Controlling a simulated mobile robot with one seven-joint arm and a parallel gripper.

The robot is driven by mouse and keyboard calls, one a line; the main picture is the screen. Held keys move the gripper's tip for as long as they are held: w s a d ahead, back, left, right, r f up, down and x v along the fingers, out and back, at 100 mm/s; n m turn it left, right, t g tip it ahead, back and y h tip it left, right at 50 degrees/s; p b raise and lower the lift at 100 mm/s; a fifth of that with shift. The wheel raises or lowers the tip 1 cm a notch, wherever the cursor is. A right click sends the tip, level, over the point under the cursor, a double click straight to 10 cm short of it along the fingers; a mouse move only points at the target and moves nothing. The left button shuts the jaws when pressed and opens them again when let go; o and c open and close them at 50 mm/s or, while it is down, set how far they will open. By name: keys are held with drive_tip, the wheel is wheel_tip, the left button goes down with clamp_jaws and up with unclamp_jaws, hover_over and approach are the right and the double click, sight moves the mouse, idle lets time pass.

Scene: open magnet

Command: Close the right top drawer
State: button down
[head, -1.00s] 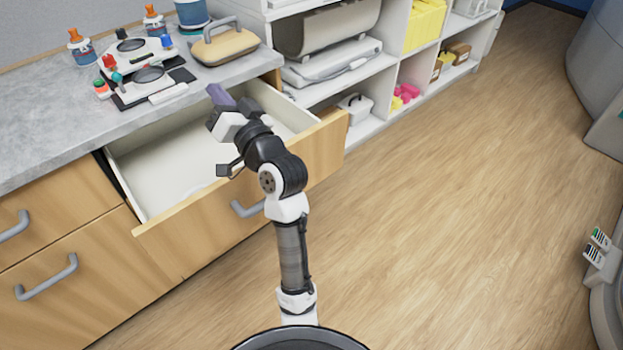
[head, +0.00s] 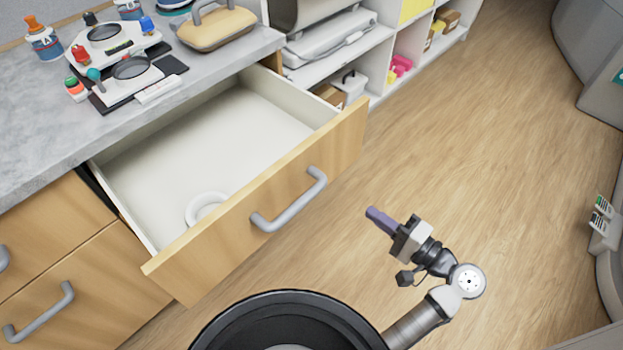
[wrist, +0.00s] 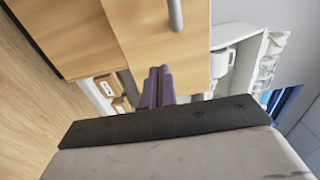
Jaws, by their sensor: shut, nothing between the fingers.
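The right top drawer (head: 265,205) is pulled well out from under the grey countertop in the head view. Its wooden front has a grey bar handle (head: 289,201). A white ring-shaped object (head: 206,207) lies inside it near the front. My gripper (head: 371,212) is shut and empty, in front of the drawer and to the right of the handle, apart from the front. In the wrist view the shut purple fingers (wrist: 158,86) point toward a wooden front (wrist: 165,50) with part of a grey handle (wrist: 175,14) above.
The countertop (head: 60,125) carries several instruments and bottles and a tan case (head: 215,27). White open shelves (head: 345,55) with boxes stand right of the drawer. Closed drawers (head: 60,275) are at the left. The wooden floor (head: 470,150) at the right is clear.

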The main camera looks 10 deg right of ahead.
drive_tip(key=p+x, duration=0.3)
drive_tip(key=x, duration=1.1)
drive_tip(key=shift+f, duration=0.2)
drive_tip(key=shift+a, duration=0.1)
drive_tip(key=b+x, duration=0.4)
drive_tip(key=x, duration=2.7)
drive_tip(key=shift+w+a+f+b, duration=0.1)
drive_tip(key=shift+w+b, duration=0.05)
drive_tip(key=shift+b, duration=0.15)
drive_tip(key=shift+w+a, duration=0.3)
drive_tip(key=shift+w, duration=0.2)
drive_tip(key=shift+r, duration=0.3)
drive_tip(key=shift+a+r, duration=0.1)
drive_tip(key=shift+a, duration=0.05)
